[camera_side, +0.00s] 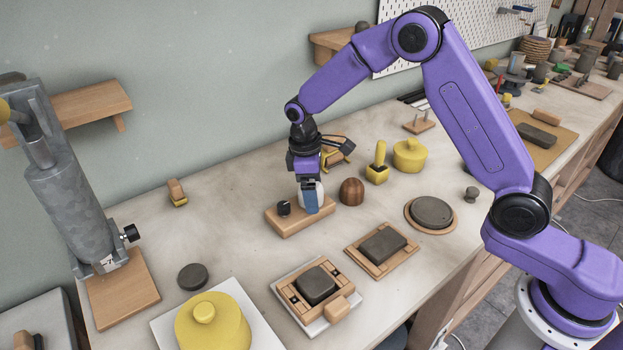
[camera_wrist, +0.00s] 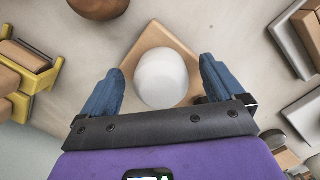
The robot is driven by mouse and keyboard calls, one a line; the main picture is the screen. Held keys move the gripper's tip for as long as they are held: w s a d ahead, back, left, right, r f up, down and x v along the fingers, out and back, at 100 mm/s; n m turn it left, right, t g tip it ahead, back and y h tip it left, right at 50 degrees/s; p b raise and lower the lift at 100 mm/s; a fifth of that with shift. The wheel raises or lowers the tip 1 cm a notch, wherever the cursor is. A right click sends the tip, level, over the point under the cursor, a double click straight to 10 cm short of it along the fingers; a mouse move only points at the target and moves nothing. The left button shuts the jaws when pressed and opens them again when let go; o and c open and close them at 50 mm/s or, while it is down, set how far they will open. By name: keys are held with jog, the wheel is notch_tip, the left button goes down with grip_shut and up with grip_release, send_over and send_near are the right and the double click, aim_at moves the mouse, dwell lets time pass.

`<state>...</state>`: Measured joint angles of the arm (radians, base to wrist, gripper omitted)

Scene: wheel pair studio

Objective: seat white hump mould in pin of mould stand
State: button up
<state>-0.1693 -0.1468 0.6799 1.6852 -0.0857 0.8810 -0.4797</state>
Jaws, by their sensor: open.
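The white hump mould (camera_wrist: 162,80) is a smooth pale dome over the wooden mould stand (camera_wrist: 128,68). In the side view the mould (camera_side: 320,192) shows only in part behind a blue finger, at the right end of the stand (camera_side: 300,226). A dark knob-like piece (camera_side: 284,208) is on the stand's left end. My gripper (camera_side: 311,208) points down over the stand. In the wrist view my gripper (camera_wrist: 162,66) is open, one finger on each side of the mould, with visible gaps. The pin and the mould's underside are hidden.
A brown ribbed dome (camera_side: 351,191) stands close right of the stand. Wooden trays with dark slabs (camera_side: 383,246) lie in front. The bench left of the stand is mostly clear.

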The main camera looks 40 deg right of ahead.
notch_tip(320, 180, up, 17)
jog(key=w+a, duration=0.1)
jog(key=shift+w+a+r, duration=0.15)
jog(key=shift+a, duration=0.15)
dwell(0.5)
jog(key=s+n, duration=0.1)
jog(key=s, duration=1.5)
jog(key=s+d+f, duration=0.2)
jog(key=s+d, duration=0.1)
jog(key=s, duration=0.3)
jog(key=s+d+f+n+y, duration=0.1)
jog(key=s+d+f, duration=0.1)
jog(key=s, duration=0.5)
jog(key=s+d+f+t, duration=0.1)
jog(key=s+d+f, duration=0.1)
jog(key=s+d, duration=0.2)
jog(key=s, duration=0.2)
jog(key=shift+s+d+n, duration=0.25)
jog(key=shift+s+n, duration=0.15)
